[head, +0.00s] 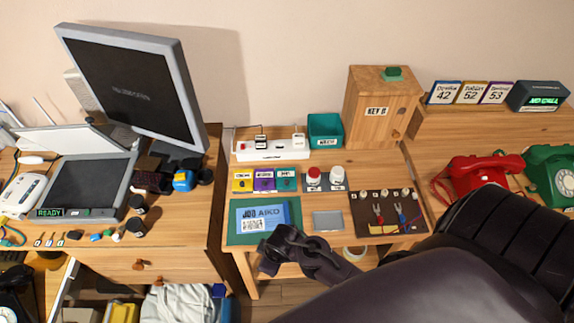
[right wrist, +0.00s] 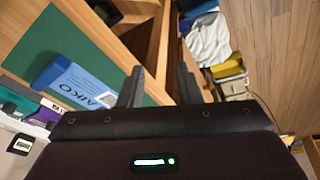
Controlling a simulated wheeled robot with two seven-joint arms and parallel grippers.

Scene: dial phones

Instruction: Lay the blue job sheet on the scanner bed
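My right gripper (head: 272,252) is at the mat's front right corner, beside the sheet. In the right wrist view its two fingers (right wrist: 160,86) are apart with nothing between them, and the sheet lies left of them. My left gripper is not in view.
A monitor (head: 130,85) stands behind the scanner. A grey plate (head: 327,221) and a wired board (head: 388,212) lie right of the mat. A gap separates desk and table.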

